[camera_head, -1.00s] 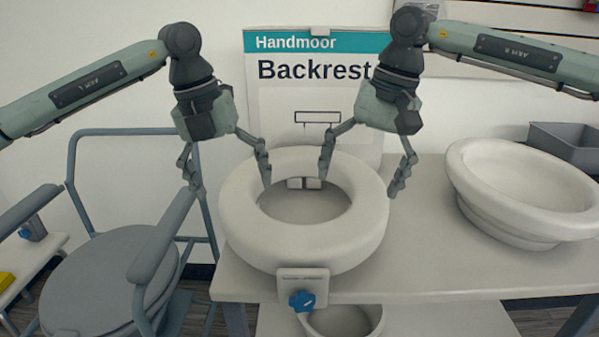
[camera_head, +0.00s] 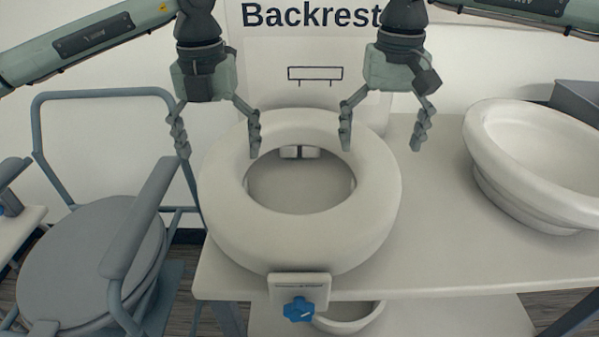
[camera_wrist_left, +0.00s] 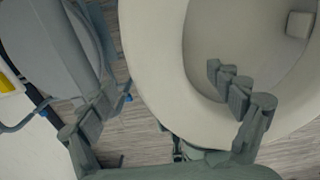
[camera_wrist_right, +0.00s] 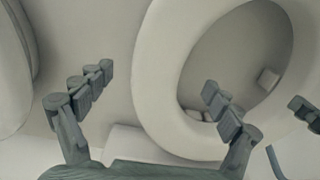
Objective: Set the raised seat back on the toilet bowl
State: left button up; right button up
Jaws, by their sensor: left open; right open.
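A thick white ring-shaped raised seat (camera_head: 370,215) sits on the front left of the white table, with a bracket and blue knob at its front. A white oval bowl with a wide rim (camera_head: 487,165) stands to its right, apart from it; I cannot tell whether it is the toilet bowl. My left gripper (camera_head: 217,150) is open and empty above the seat's left back rim, one finger over the hole, one outside. My right gripper (camera_head: 381,145) is open and empty above the right back rim in the same way. I cannot tell whether any finger touches the seat.
The white table (camera_head: 440,255) is clear between seat and bowl. Another white bowl (camera_head: 352,318) shows below the table's front edge. A grey commode chair (camera_head: 95,245) stands at the left. A Backrest sign (camera_head: 315,45) is behind the seat. A grey bin (camera_head: 578,100) is at the back right.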

aim_at(378, 160)
pick_arm(q)
notch_tip(378, 160, down, 7)
jog(key=shift+r, duration=0.15)
pick_arm(e)
notch_tip(378, 160, down, 7)
jog(key=shift+r, duration=0.15)
pick_arm(q)
jog(key=shift+c, duration=0.2)
pick_arm(e)
jog(key=shift+c, duration=0.2)
pick_arm(q)
jog(key=c, duration=1.9)
pick_arm(e)
jog(key=c, duration=1.9)
pick_arm(q)
jog(key=shift+r, duration=0.1)
jog(key=shift+c, duration=0.2)
pick_arm(e)
jog(key=shift+r, duration=0.1)
